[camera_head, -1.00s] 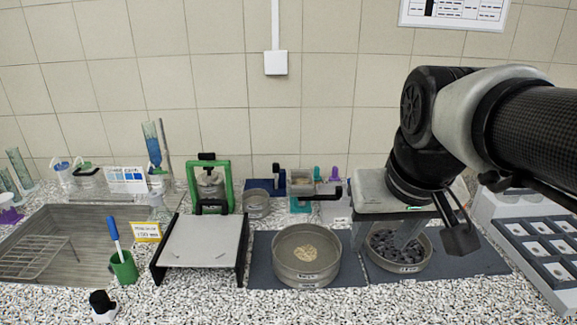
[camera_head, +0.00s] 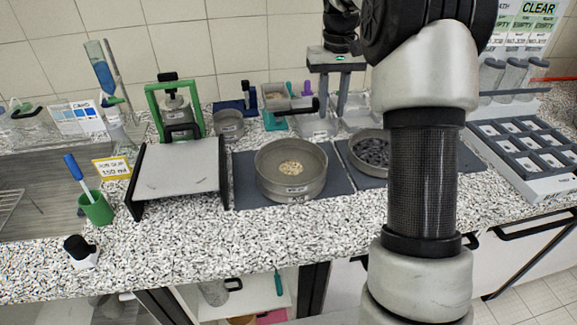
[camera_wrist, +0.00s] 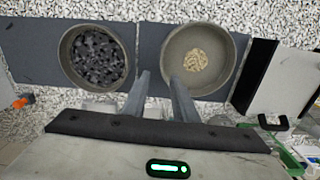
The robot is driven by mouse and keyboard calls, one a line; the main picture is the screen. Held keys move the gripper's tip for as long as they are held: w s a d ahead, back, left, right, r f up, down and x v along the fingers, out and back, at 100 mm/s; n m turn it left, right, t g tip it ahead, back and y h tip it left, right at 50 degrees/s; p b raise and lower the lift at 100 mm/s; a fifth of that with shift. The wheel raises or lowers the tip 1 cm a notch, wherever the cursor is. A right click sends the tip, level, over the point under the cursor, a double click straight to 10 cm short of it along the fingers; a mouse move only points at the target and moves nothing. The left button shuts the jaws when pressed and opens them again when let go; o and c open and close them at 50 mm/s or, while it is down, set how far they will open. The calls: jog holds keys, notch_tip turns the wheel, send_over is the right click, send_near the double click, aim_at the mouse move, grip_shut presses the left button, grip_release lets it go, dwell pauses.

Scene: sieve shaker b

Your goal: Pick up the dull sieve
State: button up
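Two round metal sieves stand on dark mats. One (camera_head: 290,190) holds a small heap of pale grains; it is at the right in the wrist view (camera_wrist: 229,73). The other (camera_head: 357,163) holds dark lumps and is partly hidden behind my arm; it is at the left in the wrist view (camera_wrist: 70,80). Both look grey, and I cannot tell which is the dull one. My gripper (camera_head: 328,112) is open and empty, pointing down behind the sieves. In the wrist view its fingertips (camera_wrist: 158,78) show near the gap between the sieves.
A grey plate stand (camera_head: 178,168), a green-framed device (camera_head: 175,105) and a smaller round metal container (camera_head: 229,125) are at the left. A green cup (camera_head: 96,208) holds a blue-handled tool. A sample tray (camera_head: 527,150) is at the right. The front counter is mostly clear.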

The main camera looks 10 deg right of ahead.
send_over(326, 156)
jog(key=f, duration=0.9)
jog(key=shift+w+d+f+b, duration=0.1)
jog(key=shift+w+d+b, duration=0.05)
jog(key=shift+w+b, duration=0.15)
jog(key=shift+s+f, duration=0.15)
jog(key=shift+f, duration=1.2)
jog(key=shift+s+f, duration=0.1)
jog(key=shift+f, duration=1.25)
jog(key=shift+c, duration=0.2)
jog(key=shift+r, duration=0.1)
grip_shut()
